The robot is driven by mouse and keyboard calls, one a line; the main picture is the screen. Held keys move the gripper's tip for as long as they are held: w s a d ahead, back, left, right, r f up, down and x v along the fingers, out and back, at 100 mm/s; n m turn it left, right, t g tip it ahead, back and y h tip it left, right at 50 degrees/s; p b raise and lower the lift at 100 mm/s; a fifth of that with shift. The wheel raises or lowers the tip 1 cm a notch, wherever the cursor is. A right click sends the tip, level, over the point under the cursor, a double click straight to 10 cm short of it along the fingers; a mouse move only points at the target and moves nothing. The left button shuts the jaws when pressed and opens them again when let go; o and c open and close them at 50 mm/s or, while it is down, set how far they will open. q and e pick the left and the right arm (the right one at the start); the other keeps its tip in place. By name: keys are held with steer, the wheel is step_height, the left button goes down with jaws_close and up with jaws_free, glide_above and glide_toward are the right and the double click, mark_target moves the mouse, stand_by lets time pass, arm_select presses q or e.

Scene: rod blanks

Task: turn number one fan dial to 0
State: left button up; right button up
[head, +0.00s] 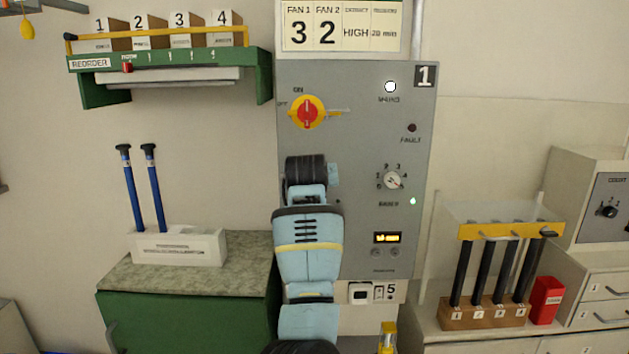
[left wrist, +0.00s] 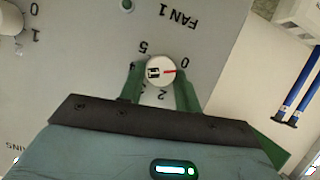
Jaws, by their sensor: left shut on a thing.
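The fan 1 dial (left wrist: 160,71) is a white round knob on the grey panel (head: 355,90), with a red pointer line. In the left wrist view, where the FAN 1 lettering is upside down, the pointer aims right, close to the 0 mark. My left gripper (left wrist: 159,82) is shut on the dial, with a green finger on either side. Part of the number ring is hidden by the fingers. In the head view my left arm and gripper (head: 306,170) cover this dial. My right gripper is in neither view.
A second dial (head: 392,180) sits right of my gripper, and a red-and-yellow switch (head: 308,112) is above it. A board (head: 340,27) reads FAN 1 3, FAN 2 2. A green cabinet (head: 190,320) stands left; a rod rack (head: 483,315) stands right.

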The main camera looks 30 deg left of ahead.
arm_select(q)
steer(key=shift+a+n+t+h, duration=0.1)
steer(key=shift+n+t+h, duration=0.25)
steer(key=shift+n, duration=0.35)
steer(key=o, duration=1)
steer(key=shift+c, duration=0.2)
steer(key=shift+s, duration=0.15)
steer(key=v, duration=0.7)
steer(key=shift+s, duration=0.25)
steer(key=shift+r, duration=0.15)
